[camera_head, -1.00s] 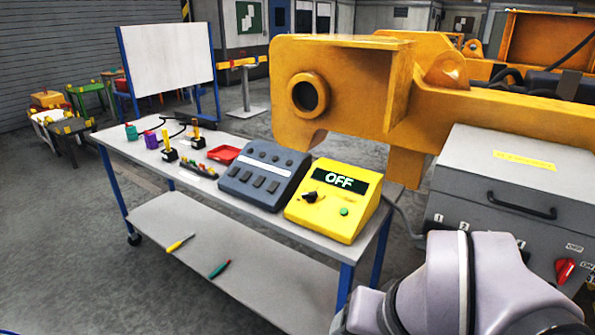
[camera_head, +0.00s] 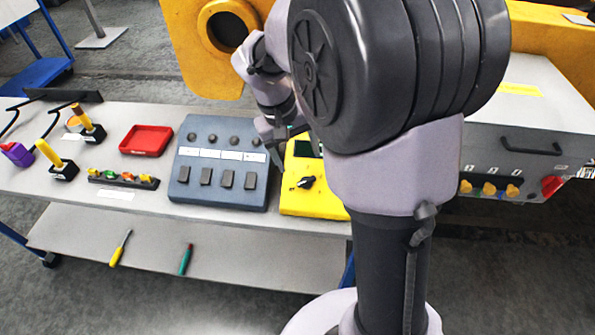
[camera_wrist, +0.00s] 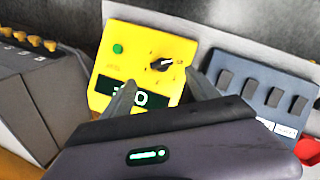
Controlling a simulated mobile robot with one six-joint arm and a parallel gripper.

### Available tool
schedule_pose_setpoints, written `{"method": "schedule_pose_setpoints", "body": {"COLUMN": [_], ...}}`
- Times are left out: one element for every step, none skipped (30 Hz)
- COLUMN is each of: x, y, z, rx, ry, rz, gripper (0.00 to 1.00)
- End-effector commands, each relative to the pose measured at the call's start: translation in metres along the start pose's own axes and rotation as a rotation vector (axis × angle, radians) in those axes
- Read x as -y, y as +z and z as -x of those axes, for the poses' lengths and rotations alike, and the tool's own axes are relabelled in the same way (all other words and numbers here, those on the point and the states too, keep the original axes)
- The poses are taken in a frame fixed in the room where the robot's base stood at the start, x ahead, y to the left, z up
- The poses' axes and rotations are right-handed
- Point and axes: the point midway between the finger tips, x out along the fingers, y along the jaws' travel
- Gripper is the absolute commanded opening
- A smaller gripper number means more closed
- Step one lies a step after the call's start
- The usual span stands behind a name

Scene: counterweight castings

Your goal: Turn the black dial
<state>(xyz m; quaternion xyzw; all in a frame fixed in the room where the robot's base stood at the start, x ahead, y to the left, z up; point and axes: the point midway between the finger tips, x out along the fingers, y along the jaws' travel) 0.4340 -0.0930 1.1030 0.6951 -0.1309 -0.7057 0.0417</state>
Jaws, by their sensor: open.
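The black dial (camera_head: 306,182) sits on the sloped face of the yellow box (camera_head: 298,203). In the wrist view the dial (camera_wrist: 161,64) shows with a light pointer mark, just beyond my fingertips. My gripper (camera_wrist: 160,78) is open and empty; its two fingers point toward the yellow box, one on each side of the dial's line. A gap between fingers and dial seems to remain. The green button (camera_wrist: 118,48) is beside the dial. The display (camera_wrist: 152,97) is upside down there, partly covered by a finger, with an O readable. My arm hides the box's right part in the head view.
The grey-blue switch panel (camera_head: 225,195) stands left of the yellow box, with the red tray (camera_head: 146,140) beyond. A grey cabinet (camera_head: 530,118) stands right. Small joysticks (camera_head: 88,128) are farther left. Screwdrivers (camera_head: 186,260) lie on the lower shelf.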

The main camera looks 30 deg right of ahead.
Motion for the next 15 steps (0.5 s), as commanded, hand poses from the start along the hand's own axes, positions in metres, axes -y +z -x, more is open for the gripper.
{"method": "schedule_pose_setpoints", "body": {"x": [0.002, 0.002, 0.001, 0.001, 0.001, 0.001, 0.001, 0.001, 0.001, 0.001, 0.001, 0.001, 0.001, 0.001, 0.001], "y": [0.001, 0.001, 0.001, 0.001, 0.001, 0.0, 0.001, 0.001, 0.001, 0.0, 0.0, 0.0, 0.0, 0.0, 0.0], "z": [-0.021, -0.03, -0.042, -0.051, -0.058, -0.068, -0.075, -0.081, -0.088, -0.092, -0.095, -0.099, -0.101, -0.102, -0.104], "rx": [0.003, 0.003, 0.003, 0.003, 0.002, 0.002, 0.003, 0.002, 0.001, 0.0, 0.0, 0.0, 0.0, -0.001, -0.001], "ry": [0.0, -0.001, 0.0, 0.0, 0.0, 0.0, 0.0, -0.001, -0.001, -0.001, -0.001, -0.001, -0.001, -0.001, -0.001], "rz": [0.0, 0.0, 0.0, 0.0, 0.0, 0.001, 0.001, 0.0, -0.001, 0.0, 0.0, 0.0, 0.0, 0.001, 0.001], "gripper": [0.69, 0.69, 0.69, 0.69, 0.69, 0.69, 0.69, 0.69, 0.69, 0.69, 0.69, 0.69, 0.69, 0.69, 0.69]}}
